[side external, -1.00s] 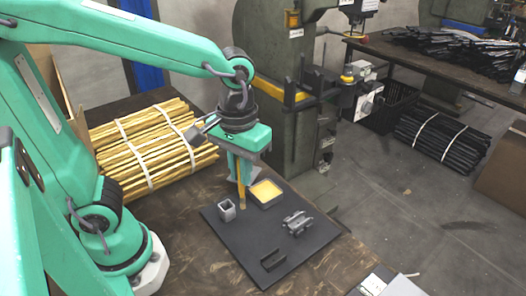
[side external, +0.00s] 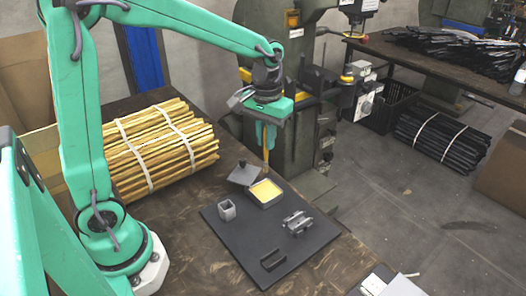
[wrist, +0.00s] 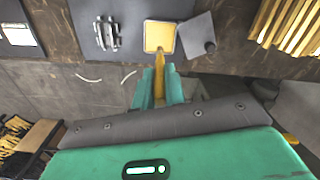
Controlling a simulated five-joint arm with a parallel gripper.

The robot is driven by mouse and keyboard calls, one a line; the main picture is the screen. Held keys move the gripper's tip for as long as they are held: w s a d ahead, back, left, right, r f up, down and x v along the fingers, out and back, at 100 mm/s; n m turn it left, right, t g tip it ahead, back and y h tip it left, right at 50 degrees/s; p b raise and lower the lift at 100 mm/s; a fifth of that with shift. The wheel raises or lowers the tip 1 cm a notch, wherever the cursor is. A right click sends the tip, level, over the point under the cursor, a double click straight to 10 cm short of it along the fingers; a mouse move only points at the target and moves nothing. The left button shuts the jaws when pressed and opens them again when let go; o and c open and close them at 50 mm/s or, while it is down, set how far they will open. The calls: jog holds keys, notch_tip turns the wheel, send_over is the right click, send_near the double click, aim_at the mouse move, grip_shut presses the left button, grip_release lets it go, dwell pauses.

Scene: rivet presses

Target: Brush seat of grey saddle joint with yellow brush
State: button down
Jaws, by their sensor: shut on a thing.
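My gripper (side external: 265,148) is shut on the yellow brush (side external: 265,158), which hangs downward. In the wrist view the brush (wrist: 159,83) shows between the fingers, its end near the tray's edge. In the side view it is over the far side of a square dark tray (side external: 270,203) with a yellow filling; contact cannot be told. The grey saddle joint, apparently the grey metal part with rounded sides (side external: 297,223), sits on the black mat (side external: 240,240), apart from the brush. It also shows in the wrist view (wrist: 107,33).
A grey square holder (side external: 227,210) stands left of the tray. A dark lid (side external: 243,174) with a knob lies behind it. A black U-shaped piece (side external: 273,260) is at the mat's front. A yellow bundle (side external: 160,148) lies left; a press (side external: 275,70) stands behind.

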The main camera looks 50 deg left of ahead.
aim_at(266, 161)
jog(key=shift+f, duration=0.2)
jog(key=shift+f, duration=2.8)
jog(key=shift+f, duration=0.65)
dwell(0.7)
jog(key=shift+r, duration=0.15)
jog(key=shift+r, duration=3.45)
jog(key=shift+w, duration=0.15)
jog(key=shift+w+a+r+m, duration=0.25)
jog(key=shift+w+m, duration=0.3)
jog(key=shift+m, duration=0.35)
jog(key=shift+w+a+r+m, duration=0.2)
jog(key=shift+w+m, duration=0.3)
jog(key=shift+m, duration=0.4)
jog(key=s+d+f, duration=0.1)
jog(key=d, duration=0.5)
jog(key=s+d, duration=0.2)
jog(key=d, duration=0.5)
jog(key=shift+s+d+f, duration=0.25)
jog(key=shift+s+f, duration=0.05)
jog(key=shift+f, duration=0.05)
